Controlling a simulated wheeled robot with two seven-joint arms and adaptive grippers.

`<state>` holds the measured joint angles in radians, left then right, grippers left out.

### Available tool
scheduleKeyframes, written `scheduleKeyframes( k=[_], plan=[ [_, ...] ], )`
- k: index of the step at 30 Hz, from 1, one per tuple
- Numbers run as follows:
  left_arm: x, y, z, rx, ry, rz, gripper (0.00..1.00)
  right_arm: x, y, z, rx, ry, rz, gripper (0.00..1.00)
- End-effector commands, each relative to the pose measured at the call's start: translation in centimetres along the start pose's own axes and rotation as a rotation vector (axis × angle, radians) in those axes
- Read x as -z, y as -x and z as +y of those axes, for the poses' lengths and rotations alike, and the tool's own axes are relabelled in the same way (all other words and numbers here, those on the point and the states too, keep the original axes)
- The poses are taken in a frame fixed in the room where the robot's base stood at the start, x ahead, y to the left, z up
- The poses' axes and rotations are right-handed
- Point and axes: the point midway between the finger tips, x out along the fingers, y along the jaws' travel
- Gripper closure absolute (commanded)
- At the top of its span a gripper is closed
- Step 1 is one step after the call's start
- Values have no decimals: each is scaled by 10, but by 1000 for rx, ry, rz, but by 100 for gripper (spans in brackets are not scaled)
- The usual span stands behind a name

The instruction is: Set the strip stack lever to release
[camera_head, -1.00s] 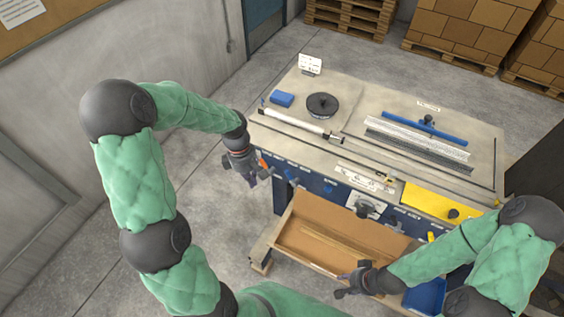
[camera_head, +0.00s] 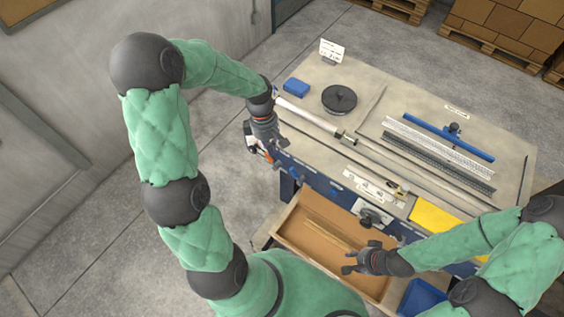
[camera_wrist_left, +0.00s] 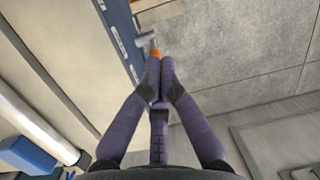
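The orange-tipped lever (camera_head: 266,157) sits at the left end of the blue-fronted bench. In the left wrist view its orange part (camera_wrist_left: 155,51) shows just beyond my fingertips, with a grey piece behind it. My left gripper (camera_wrist_left: 161,60) has its fingertips drawn together, pointing at the lever; whether they touch it I cannot tell. In the head view my left gripper (camera_head: 256,140) is beside the bench's left corner, partly hiding the lever. My right gripper (camera_head: 347,263) has its fingers apart, empty, above the open cardboard-coloured tray.
The bench top (camera_head: 365,100) carries a black disc (camera_head: 339,98), a blue block (camera_head: 296,87), a long white roller (camera_head: 306,116) and metal strips (camera_head: 438,146). The brown tray (camera_head: 285,235) juts out in front, with a blue bin (camera_head: 422,298) at its right. Floor left of the bench is clear.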

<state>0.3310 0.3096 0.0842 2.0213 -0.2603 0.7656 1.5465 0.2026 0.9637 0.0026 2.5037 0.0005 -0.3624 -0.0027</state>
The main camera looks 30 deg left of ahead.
Motion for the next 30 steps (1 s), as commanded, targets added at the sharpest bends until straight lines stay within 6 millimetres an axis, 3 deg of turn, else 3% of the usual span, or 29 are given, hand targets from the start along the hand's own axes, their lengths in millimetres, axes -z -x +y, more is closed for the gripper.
scheduleKeyframes(
  k=[5,19,24,30],
  plan=[
    [0,-18,-1,6,-1,-1,100,0,2,-1,0,0,1,66],
    [-1,-102,-2,5,0,-2,100,0,8,-3,0,0,1,66],
    [-26,-88,-1,1,-4,-1,100,0,18,-6,0,0,1,66],
    [-37,-86,-1,2,-1,-1,100,0,21,-8,0,0,1,66]
  ],
)
